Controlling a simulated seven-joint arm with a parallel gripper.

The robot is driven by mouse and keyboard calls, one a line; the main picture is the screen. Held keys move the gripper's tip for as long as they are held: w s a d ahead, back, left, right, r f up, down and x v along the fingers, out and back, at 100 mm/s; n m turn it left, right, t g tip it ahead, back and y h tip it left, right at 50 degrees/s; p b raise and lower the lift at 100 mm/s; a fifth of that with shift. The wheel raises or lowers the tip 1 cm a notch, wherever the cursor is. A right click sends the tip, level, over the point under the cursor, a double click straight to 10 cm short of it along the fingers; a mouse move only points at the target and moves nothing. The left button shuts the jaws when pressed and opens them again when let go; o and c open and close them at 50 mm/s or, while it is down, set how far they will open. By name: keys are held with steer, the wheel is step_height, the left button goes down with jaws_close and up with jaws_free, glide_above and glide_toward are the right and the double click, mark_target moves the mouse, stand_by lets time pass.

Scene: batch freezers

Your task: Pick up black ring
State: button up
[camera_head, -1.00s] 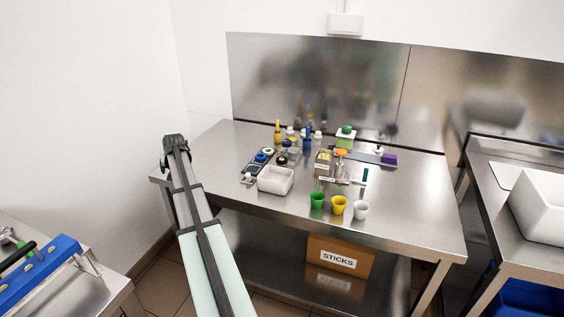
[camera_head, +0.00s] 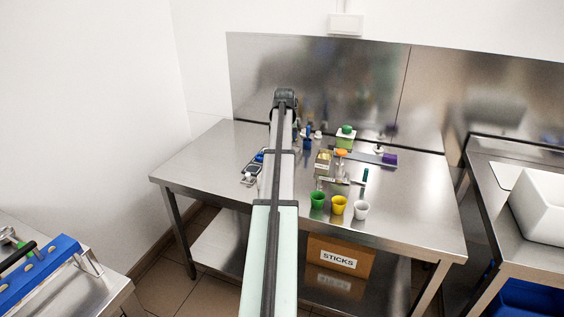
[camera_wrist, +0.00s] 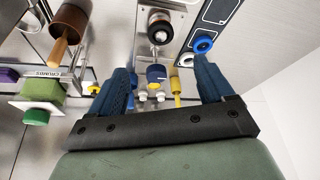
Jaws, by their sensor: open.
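In the head view the gripper end (camera_head: 284,97) is above the back part of the table, and my arm hides the black piece there.
Green (camera_head: 317,201), yellow (camera_head: 339,205) and white (camera_head: 361,210) cups stand at the table front.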

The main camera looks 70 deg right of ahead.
steer(key=x, duration=0.8)
steer(key=shift+s+d+f, duration=0.15)
steer(key=shift+s+f, duration=0.05)
steer(key=shift+w+x, duration=0.15)
steer(key=shift+x, duration=1.2)
steer(key=shift+w+x, duration=0.2)
steer(key=shift+x, duration=1.1)
steer(key=shift+r, duration=0.1)
steer(key=shift+c, duration=0.3)
steer(key=c, duration=1.1)
